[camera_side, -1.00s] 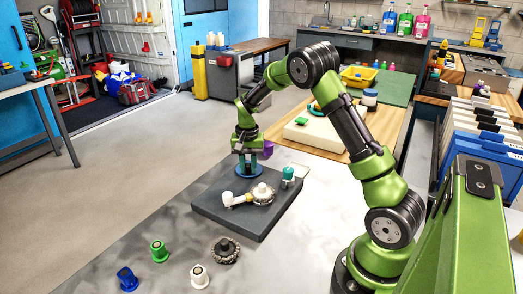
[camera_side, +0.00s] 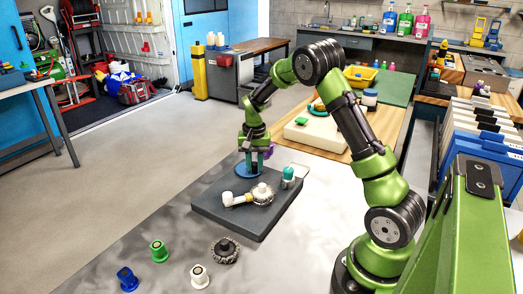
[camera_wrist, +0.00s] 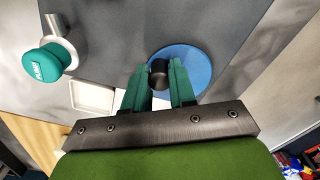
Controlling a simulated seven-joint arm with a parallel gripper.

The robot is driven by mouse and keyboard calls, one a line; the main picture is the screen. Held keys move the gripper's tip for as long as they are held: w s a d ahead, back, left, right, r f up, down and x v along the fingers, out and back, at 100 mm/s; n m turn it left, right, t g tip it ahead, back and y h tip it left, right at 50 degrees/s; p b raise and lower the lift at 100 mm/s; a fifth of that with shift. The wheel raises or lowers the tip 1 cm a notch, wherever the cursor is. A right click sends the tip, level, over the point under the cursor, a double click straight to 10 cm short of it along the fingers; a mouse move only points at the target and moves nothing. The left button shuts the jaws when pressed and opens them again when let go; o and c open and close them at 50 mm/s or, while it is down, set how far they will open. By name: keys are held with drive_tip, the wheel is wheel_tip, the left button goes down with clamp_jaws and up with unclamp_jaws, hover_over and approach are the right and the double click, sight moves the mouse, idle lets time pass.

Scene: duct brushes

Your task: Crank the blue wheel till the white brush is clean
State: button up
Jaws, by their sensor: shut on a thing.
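The blue wheel (camera_side: 245,171) lies flat at the far end of a dark grey slab (camera_side: 206,207). It also shows as a blue disc in the wrist view (camera_wrist: 200,68). My gripper (camera_side: 256,163) is over the wheel. In the wrist view, its teal fingers (camera_wrist: 159,80) are shut on a black knob (camera_wrist: 158,69) on the disc. A brush with a white hub (camera_side: 262,192) sits on the slab, in front of the wheel. Its bristles look greyish; how clean they are is too small to tell. A white arm-like part (camera_side: 234,199) lies beside it.
A teal-capped fixture (camera_side: 288,175) stands at the slab's right edge and shows in the wrist view (camera_wrist: 44,63). A dark brush (camera_side: 224,250) and green (camera_side: 159,251), blue (camera_side: 127,279) and white (camera_side: 199,276) pieces stand on the table in front.

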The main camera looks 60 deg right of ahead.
drive_tip(key=shift+d, duration=0.4)
drive_tip(key=shift+s+d, duration=0.1)
drive_tip(key=shift+d+f, duration=0.2)
drive_tip(key=shift+d, duration=0.25)
drive_tip(key=shift+w+d, duration=0.3)
drive_tip(key=shift+d, duration=0.2)
